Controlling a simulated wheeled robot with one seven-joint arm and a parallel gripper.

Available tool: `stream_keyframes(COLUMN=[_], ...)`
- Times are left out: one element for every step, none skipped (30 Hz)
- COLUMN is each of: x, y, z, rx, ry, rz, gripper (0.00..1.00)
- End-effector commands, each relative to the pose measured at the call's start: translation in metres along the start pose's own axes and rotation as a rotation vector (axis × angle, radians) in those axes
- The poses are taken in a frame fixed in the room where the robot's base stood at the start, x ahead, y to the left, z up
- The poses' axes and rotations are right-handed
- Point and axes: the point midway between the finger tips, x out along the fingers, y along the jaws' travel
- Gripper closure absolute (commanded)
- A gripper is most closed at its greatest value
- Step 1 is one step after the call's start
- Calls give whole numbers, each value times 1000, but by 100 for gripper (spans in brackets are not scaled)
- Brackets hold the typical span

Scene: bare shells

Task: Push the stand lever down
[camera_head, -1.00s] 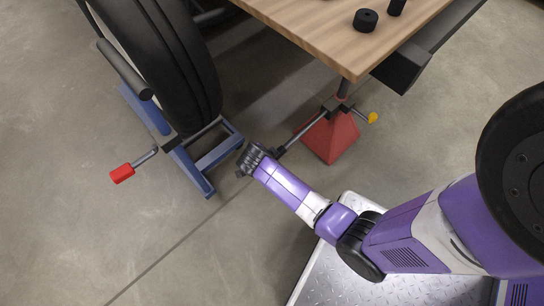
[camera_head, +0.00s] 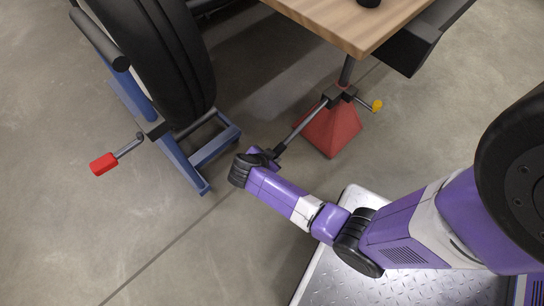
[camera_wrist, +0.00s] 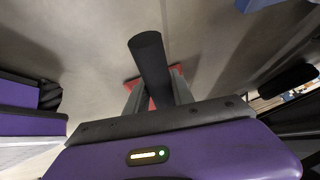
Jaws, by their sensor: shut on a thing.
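The red stand (camera_head: 333,129) is a pyramid-shaped base on the floor under the workbench corner. Its lever (camera_head: 303,125) is a dark rod that slopes out from the clamp at its top, down and left in the head view. My gripper (camera_head: 272,158) is at the lever's outer end, shut on its black grip. In the wrist view the black grip (camera_wrist: 150,60) sticks out between the fingers of my gripper (camera_wrist: 153,96). The red base also shows behind them there (camera_wrist: 152,102). The fingertips are small and partly hidden in the head view.
The wooden workbench (camera_head: 355,30) overhangs the stand. A yellow knob (camera_head: 377,105) sits on its right side. At left a black tyre (camera_head: 170,60) stands in a blue frame (camera_head: 190,160) with a red-handled crank (camera_head: 104,164). The floor in front is open.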

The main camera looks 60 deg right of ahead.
Motion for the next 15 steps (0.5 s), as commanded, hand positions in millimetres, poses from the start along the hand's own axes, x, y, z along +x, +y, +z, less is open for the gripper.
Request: stream_keyframes(x=[3,3,3,3,3,3,3,3,2,2,2,2,2,2,1], y=[3,3,3,3,3,3,3,2,2,2,2,2,2,2,1], z=[2,2,2,2,2,2,2,2,2,1,1,1,1,1,1], rx=[-1,-1,-1,-1,-1,-1,-1,-1,0,0,0,0,0,0,0], ry=[-4,-4,-4,-4,-4,-4,-4,-4,-3,-3,-3,-3,-3,-2,-2], rz=[5,5,5,5,5,5,5,4,4,4,4,3,3,3,3], gripper=[100,100,100,67,61,53,50,50,50,50,50,50,50,50,50])
